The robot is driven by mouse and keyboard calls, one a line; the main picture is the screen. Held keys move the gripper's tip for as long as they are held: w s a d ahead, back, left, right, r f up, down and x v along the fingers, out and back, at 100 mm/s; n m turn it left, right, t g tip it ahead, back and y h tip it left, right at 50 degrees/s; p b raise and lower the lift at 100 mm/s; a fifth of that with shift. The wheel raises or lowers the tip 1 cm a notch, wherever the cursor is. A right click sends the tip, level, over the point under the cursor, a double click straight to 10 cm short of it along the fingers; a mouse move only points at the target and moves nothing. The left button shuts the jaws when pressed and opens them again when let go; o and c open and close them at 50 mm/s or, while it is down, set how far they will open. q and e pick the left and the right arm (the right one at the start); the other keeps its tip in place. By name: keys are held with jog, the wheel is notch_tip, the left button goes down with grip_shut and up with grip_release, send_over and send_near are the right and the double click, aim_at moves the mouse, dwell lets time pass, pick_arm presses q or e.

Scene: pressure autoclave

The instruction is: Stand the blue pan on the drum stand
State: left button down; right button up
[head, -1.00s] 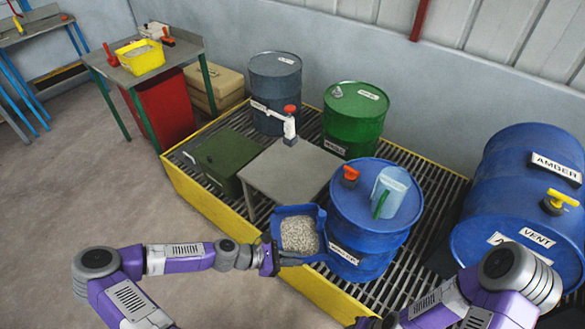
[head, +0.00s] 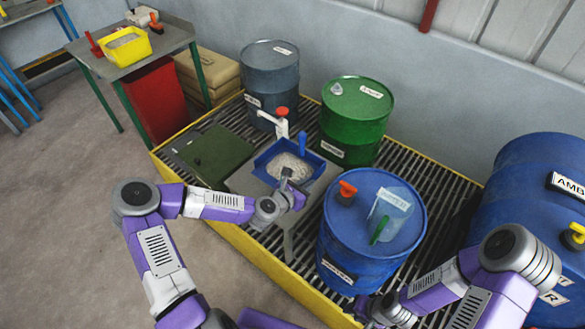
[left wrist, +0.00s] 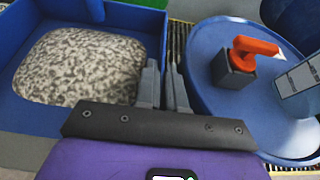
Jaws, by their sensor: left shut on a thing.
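The blue pan (head: 262,160), filled with grey granules, is over the grey drum stand (head: 238,184) in the head view and covers most of its top. I cannot tell whether the pan touches the stand. It looks about level, with a blue upright piece at its far right. My left gripper (head: 288,178) is shut on the pan's near wall. In the left wrist view the pan (left wrist: 22,88) lies left of the gripper fingers (left wrist: 162,85). My right gripper (head: 364,312) is low at the bottom edge, its fingertips too small to read.
A blue drum (head: 340,240) with an orange-handled cap and a clear jug (head: 398,210) on top stands close right of the stand. A green drum (head: 352,125) and a grey-blue drum (head: 268,80) stand behind. A dark green box (head: 212,152) is left. A white red-topped tap (head: 281,122) is near.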

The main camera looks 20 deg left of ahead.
pick_arm(q)
jog(key=f+b, duration=0.1)
jog(key=f, duration=0.1)
jog(key=f+b, duration=0.1)
jog(key=f, duration=0.2)
jog(key=shift+s+f, duration=0.2)
jog(key=shift+f, duration=0.15)
notch_tip(320, 180, down, 4)
jog(key=shift+f+b, duration=0.1)
jog(key=shift+b, duration=0.5)
jog(key=c, duration=1.7)
grip_release()
jog(key=o, duration=0.5)
jog(key=shift+c, duration=0.2)
